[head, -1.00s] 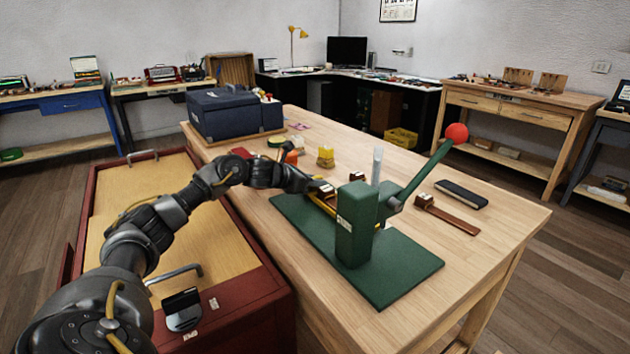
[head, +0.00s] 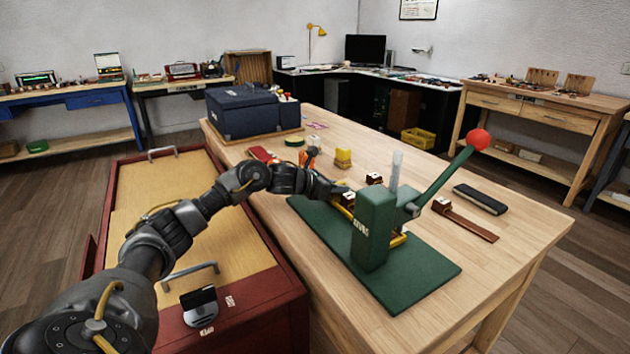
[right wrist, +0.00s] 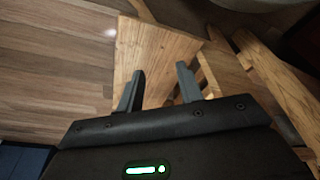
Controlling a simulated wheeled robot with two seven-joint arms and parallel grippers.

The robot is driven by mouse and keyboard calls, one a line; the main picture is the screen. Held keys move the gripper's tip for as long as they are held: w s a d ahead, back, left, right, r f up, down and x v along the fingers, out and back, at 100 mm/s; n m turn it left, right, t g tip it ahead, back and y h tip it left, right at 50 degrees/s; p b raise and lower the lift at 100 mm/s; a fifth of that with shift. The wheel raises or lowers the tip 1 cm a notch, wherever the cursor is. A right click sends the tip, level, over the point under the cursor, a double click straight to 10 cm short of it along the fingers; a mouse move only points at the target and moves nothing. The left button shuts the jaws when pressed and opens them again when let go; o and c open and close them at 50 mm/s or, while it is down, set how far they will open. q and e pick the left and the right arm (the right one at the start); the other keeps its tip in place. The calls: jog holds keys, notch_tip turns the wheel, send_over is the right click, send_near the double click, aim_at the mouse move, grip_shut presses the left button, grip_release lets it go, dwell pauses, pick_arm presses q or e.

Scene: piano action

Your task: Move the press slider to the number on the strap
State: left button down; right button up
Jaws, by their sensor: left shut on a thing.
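The green press (head: 374,230) stands on a green base plate (head: 425,276) on the wooden table, with a lever ending in a red ball (head: 478,140). A yellow rail (head: 398,240) shows beside the press column. A brown block with a white label, which looks like the press slider (head: 348,201), sits at the rail's far left end. My left gripper (head: 338,191) is shut on it; the fingertips are small and partly hidden. A brown strap (head: 470,224) with a white-labelled block lies right of the press; its number is too small to read. My right gripper (right wrist: 160,88) is open and empty.
Another brown labelled block (head: 374,178) lies behind the press. A dark flat case (head: 480,199), a yellow block (head: 343,158) and a blue toolbox (head: 250,110) are on the table. A red cabinet (head: 255,308) stands at the left. The table's right front is clear.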

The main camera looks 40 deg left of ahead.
pick_arm(q)
jog(key=d, duration=0.1)
jog(key=s+d, duration=0.1)
jog(key=shift+d, duration=0.4)
jog(key=shift+a, duration=0.1)
pick_arm(e)
jog(key=shift+s, duration=0.55)
pick_arm(q)
jog(key=c, duration=1.6)
grip_release()
jog(key=shift+c, duration=0.2)
jog(key=v, duration=1)
jog(key=shift+f+b, duration=0.1)
jog(key=shift+b, duration=0.3)
jog(key=shift+s+a+r, duration=0.2)
jog(key=shift+s+r, duration=0.05)
jog(key=shift+s, duration=0.1)
pick_arm(e)
jog(key=shift+v, duration=0.8)
